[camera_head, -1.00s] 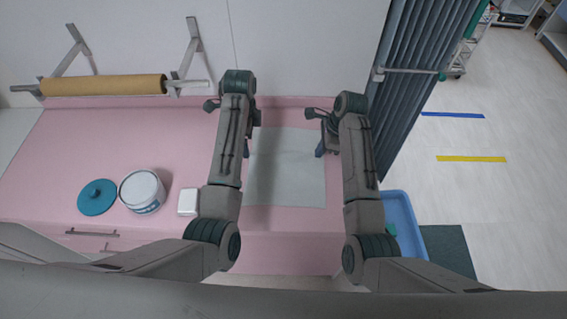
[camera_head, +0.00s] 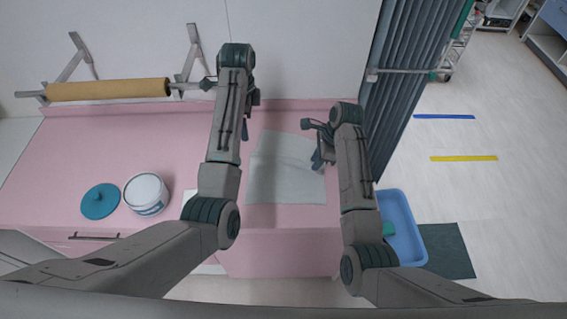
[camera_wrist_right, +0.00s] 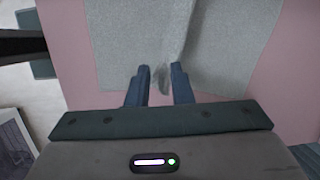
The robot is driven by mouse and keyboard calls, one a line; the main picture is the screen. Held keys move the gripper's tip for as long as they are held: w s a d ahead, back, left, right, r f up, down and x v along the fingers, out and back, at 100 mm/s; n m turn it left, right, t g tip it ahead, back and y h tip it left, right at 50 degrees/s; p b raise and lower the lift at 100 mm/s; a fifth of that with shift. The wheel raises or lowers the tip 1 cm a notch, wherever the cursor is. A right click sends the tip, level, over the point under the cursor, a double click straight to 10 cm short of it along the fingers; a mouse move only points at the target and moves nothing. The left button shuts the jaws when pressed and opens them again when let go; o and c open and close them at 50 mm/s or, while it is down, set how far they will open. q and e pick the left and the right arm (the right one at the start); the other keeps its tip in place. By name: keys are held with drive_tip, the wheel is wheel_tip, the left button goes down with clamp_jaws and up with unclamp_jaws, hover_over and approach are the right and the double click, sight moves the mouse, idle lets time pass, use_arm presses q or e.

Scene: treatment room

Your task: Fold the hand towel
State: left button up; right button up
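The hand towel (camera_head: 284,185) is a pale grey-green cloth on the pink counter. It lies mostly flat, with a raised crease near its far right part. In the right wrist view the towel (camera_wrist_right: 125,35) shows a ridge running down between my fingers. My right gripper (camera_head: 317,158) is at the towel's far right edge. In the wrist view the right gripper (camera_wrist_right: 160,70) has its blue fingers apart, with towel cloth between them and a gap on either side. My left gripper (camera_head: 245,130) is near the towel's far left corner, mostly hidden by its arm; its finger opening does not show.
A white tub (camera_head: 146,193) and a teal lid (camera_head: 100,201) stand left on the pink counter (camera_head: 120,145). A white object beside the tub is mostly hidden by my left arm. A blue bin (camera_head: 402,225) is at the right. A grey curtain (camera_head: 400,75) borders the counter's right side.

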drive_tip(key=shift+o, duration=0.9)
drive_tip(key=shift+s+r, duration=0.1)
drive_tip(key=o, duration=1.2)
drive_tip(key=shift+h, duration=0.9)
drive_tip(key=shift+d+r, duration=0.15)
drive_tip(key=shift+r, duration=0.8)
drive_tip(key=shift+d+r, duration=0.2)
drive_tip(key=shift+r, duration=0.75)
drive_tip(key=shift+d+r, duration=0.15)
drive_tip(key=shift+r, duration=0.8)
drive_tip(key=shift+r, duration=0.15)
